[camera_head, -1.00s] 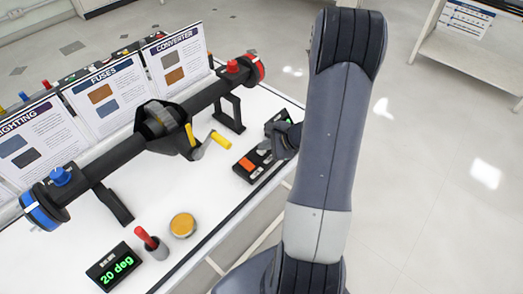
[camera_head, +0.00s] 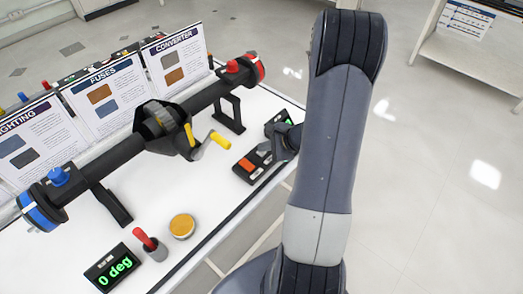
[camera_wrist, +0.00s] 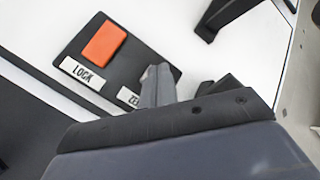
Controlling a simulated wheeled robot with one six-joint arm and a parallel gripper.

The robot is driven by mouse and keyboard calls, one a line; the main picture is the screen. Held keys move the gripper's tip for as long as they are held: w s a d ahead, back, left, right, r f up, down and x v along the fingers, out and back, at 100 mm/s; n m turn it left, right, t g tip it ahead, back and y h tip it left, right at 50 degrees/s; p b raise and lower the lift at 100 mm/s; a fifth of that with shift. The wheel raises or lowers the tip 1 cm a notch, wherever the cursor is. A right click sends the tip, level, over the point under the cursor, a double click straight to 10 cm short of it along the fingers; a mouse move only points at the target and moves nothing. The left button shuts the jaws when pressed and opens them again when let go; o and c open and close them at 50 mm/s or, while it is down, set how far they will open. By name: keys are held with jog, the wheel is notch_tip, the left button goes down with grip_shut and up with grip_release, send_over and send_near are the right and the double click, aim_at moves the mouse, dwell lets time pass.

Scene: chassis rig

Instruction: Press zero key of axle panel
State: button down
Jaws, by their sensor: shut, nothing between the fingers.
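The axle panel (camera_head: 243,173) is a dark box near the table's right edge, partly hidden by my arm in the head view. In the wrist view the panel (camera_wrist: 100,33) shows an orange key (camera_wrist: 104,42), a white LOCK label (camera_wrist: 84,72) and a partly covered label (camera_wrist: 127,98) reading "ZE". My gripper (camera_wrist: 158,72) is shut and empty, with its fingertips over the panel right of the orange key. The key above the "ZE" label is hidden behind the fingers. I cannot tell whether the fingertips touch it.
A black axle (camera_head: 110,145) with a yellow crank handle (camera_head: 220,140) lies across the table on stands. A red-handled tool (camera_head: 146,240) in a cup and a round yellow-topped tin (camera_head: 182,226) stand at the front. Information boards (camera_head: 105,95) stand behind the axle.

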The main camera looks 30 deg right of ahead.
aim_at(265, 153)
jog(key=shift+r+p, duration=0.4)
jog(key=shift+r, duration=0.45)
jog(key=shift+r+p, duration=1.65)
jog(key=shift+r, duration=0.85)
